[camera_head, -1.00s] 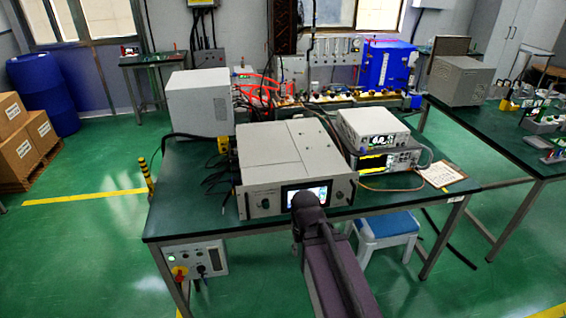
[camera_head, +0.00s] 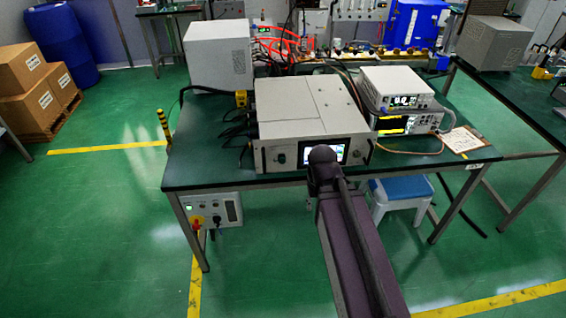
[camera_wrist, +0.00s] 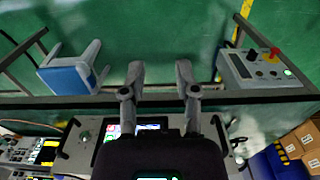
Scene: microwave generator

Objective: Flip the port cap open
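The microwave generator (camera_head: 300,100) is a light grey box on the green bench, with a lit screen (camera_head: 335,152) and a round dark knob (camera_head: 281,159) on its front. I cannot make out a port cap in either view. My gripper (camera_wrist: 160,75) shows in the wrist view with two grey fingers spread apart and nothing between them. Part of the generator's front and its lit screen (camera_wrist: 148,127) lie behind my wrist there. In the head view my arm's dark end overlaps the generator's front, and the fingers are hidden.
The green bench (camera_head: 210,165) carries a white box (camera_head: 217,57) and stacked instruments (camera_head: 400,100). A control box (camera_head: 212,211) with a red knob hangs below its front left. A blue-topped stool (camera_head: 402,189) stands under the bench.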

